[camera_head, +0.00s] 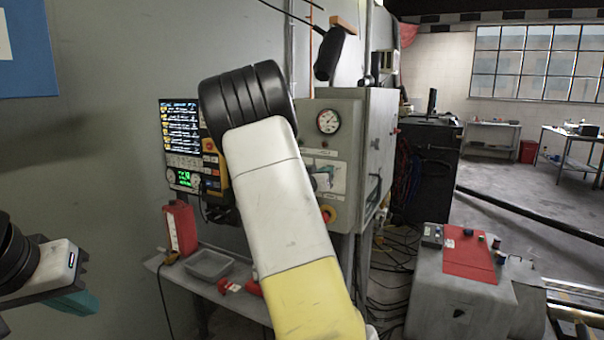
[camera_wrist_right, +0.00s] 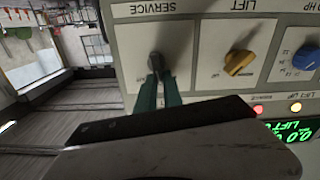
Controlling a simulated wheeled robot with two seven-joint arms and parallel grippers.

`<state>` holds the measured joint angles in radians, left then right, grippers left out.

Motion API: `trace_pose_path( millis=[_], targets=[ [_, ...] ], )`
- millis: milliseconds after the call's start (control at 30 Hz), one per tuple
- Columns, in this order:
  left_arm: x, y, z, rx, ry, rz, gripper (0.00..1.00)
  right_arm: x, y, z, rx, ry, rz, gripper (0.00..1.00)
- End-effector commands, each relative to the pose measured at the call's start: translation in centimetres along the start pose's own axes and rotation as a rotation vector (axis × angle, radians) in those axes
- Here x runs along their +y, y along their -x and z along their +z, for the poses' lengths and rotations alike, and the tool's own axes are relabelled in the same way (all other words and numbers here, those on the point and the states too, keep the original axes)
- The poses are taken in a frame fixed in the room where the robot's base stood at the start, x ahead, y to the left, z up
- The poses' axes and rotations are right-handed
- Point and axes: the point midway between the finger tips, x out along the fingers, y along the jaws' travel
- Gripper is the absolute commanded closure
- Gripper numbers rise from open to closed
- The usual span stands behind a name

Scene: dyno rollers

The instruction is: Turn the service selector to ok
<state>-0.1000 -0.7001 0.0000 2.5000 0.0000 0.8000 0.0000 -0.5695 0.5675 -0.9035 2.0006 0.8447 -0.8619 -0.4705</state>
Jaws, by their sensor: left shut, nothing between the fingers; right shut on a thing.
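The service selector (camera_wrist_right: 154,60) is a dark knob on a pale plate marked SERVICE, which appears upside down in the right wrist view. My right gripper (camera_wrist_right: 158,77) has its teal fingers shut on this knob. The fingertips cover part of the knob and its position marks, so I cannot read its setting. In the head view my white and yellow right arm hides the right gripper and the selector. My left gripper (camera_head: 76,302) is shut and empty at the lower left of the head view, far from the panel.
A yellow lift knob (camera_wrist_right: 239,63) and a blue knob (camera_wrist_right: 305,63) sit beside the selector. Lit lamps and a green display (camera_wrist_right: 290,130) are close by. In the head view, a red canister (camera_head: 179,228) and grey tray (camera_head: 209,264) stand on a shelf. A grey machine (camera_head: 455,300) stands right.

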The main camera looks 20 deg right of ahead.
Motion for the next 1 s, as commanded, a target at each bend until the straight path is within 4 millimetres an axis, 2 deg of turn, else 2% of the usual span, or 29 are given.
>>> trace_pose_path(
  millis=[33, 500, 1000],
  targets=[
    [0.0, 0.0, 0.0, 0.0, 0.0, 0.0, 1.0, -0.23, 0.25, 0.99, -0.021, 0.042, -0.005, 1.0],
    [0.0, 0.0, 0.0, 0.0, 0.0, 0.0, 1.0, -0.81, 0.22, 1.13, -0.021, 0.396, -0.006, 1.0],
    [0.0, 0.0, 0.0, 0.0, 0.0, 0.0, 1.0, -0.96, 0.18, 1.26, -0.022, 0.54, -0.006, 1.0]
  ],
)
